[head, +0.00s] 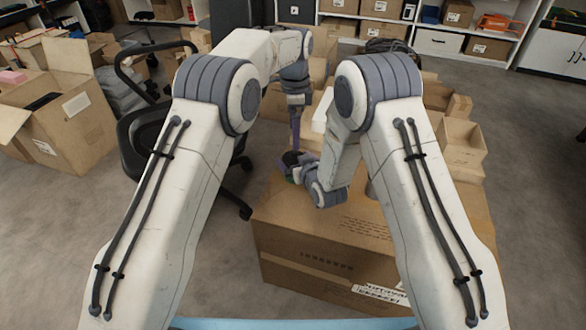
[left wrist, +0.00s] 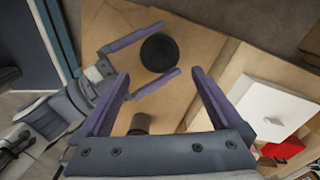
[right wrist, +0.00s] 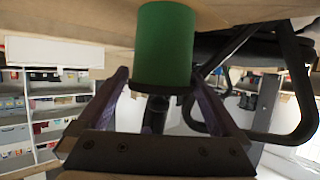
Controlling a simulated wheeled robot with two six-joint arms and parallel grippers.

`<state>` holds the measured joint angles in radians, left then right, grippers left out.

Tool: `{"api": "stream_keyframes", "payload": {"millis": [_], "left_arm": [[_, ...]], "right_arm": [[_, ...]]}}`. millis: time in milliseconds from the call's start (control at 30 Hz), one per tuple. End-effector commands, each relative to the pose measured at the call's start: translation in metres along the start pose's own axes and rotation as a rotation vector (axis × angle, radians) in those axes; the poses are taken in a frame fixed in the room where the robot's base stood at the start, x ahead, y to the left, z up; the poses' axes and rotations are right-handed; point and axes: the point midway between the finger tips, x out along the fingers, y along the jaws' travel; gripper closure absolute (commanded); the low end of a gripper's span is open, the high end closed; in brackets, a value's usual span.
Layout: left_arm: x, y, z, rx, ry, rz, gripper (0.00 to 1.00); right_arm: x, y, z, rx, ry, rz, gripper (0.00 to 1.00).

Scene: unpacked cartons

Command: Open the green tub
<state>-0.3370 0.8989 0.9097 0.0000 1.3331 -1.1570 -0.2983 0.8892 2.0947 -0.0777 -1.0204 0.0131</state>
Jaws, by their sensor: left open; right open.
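The green tub (right wrist: 165,45) stands on a large carton (head: 320,235). The right wrist view is upside down, so the tub hangs from the top there, its dark end lowest. Its round black lid (left wrist: 159,53) shows from above in the left wrist view. My right gripper (right wrist: 161,76) is open, its purple fingers on either side of the tub; contact is unclear. My left gripper (head: 296,143) is open and points down above the tub. Its fingers (left wrist: 160,76) frame the lid from above, apart from it. In the head view the tub is small and partly hidden by my right gripper.
A dark cylinder (left wrist: 140,123) stands on the same carton near the tub. A white box (left wrist: 270,107) and open cartons (head: 461,142) lie beyond, to the right. A black office chair (head: 150,130) stands left of the carton. Shelves line the back.

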Motion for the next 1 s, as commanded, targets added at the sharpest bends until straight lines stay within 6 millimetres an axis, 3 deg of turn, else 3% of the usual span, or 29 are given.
{"api": "stream_keyframes", "payload": {"millis": [267,300,500,567,767,1000], "left_arm": [[0.000,0.000,0.001,-0.001,0.000,0.000,0.00],[0.000,0.000,0.001,-0.001,0.000,0.000,0.00],[0.000,0.000,0.001,-0.002,0.000,0.000,0.00],[0.000,0.000,0.001,-0.002,0.000,0.000,0.00],[-0.005,0.000,0.002,-0.067,0.001,-0.001,0.00],[-0.027,0.001,0.004,-0.418,0.001,-0.002,0.00]], "right_arm": [[0.003,-0.001,0.000,0.000,0.001,-0.001,0.00],[0.003,-0.001,0.000,0.000,0.001,-0.001,0.04],[0.003,-0.001,0.000,0.000,0.000,-0.001,0.80],[0.003,-0.001,0.000,0.000,0.000,-0.001,1.00],[0.003,-0.001,0.000,0.000,0.000,-0.001,1.00],[0.002,-0.001,0.000,0.000,0.000,-0.002,1.00]]}}
